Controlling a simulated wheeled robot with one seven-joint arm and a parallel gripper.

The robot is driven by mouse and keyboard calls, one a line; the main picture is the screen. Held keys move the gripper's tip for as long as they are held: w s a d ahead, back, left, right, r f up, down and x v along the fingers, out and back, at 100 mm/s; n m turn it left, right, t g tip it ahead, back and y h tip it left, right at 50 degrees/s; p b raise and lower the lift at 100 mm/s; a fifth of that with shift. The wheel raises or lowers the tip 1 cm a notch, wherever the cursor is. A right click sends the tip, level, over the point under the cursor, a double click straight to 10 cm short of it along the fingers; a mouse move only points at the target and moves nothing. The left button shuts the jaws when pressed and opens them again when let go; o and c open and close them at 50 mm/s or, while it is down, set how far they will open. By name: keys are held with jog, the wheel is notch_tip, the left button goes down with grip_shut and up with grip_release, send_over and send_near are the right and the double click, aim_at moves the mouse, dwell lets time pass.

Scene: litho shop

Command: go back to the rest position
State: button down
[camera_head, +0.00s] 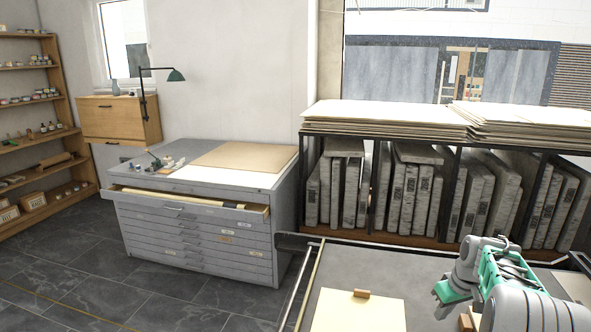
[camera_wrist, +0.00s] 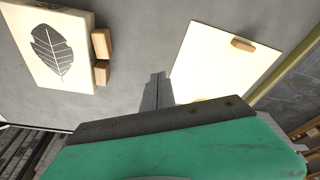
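My gripper (camera_wrist: 158,78) shows in the wrist view as two dark fingers close together, with nothing seen between them. It is over the grey table top (camera_wrist: 135,30), between a cream sheet (camera_wrist: 215,62) and a pale slab with a dark leaf print (camera_wrist: 28,24). In the head view my arm reaches in from the lower right above the table (camera_head: 415,270); the fingertips cannot be made out there.
A small wooden block (camera_wrist: 242,44) lies on the cream sheet. Two wooden blocks (camera_wrist: 102,43) are beside the leaf slab. A rack of stone slabs (camera_head: 408,200) stands behind the table. A grey flat-file cabinet (camera_head: 200,250) has its top drawer (camera_head: 185,203) pulled out. Floor at left is clear.

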jog(key=s+a+r+m, duration=0.1)
jog(key=s+a+r, duration=0.35)
jog(key=a, duration=0.35)
jog(key=s+a+r, duration=0.4)
jog(key=s+a, duration=0.2)
jog(key=a, duration=0.3)
jog(key=s+a+f, duration=0.1)
jog(key=s+a, duration=0.3)
jog(key=s, duration=0.3)
jog(key=s+a+m, duration=0.1)
jog(key=s+a, duration=0.3)
jog(key=s, duration=0.3)
jog(key=shift+s+f+t+h, duration=0.3)
jog(key=shift+f, duration=0.1)
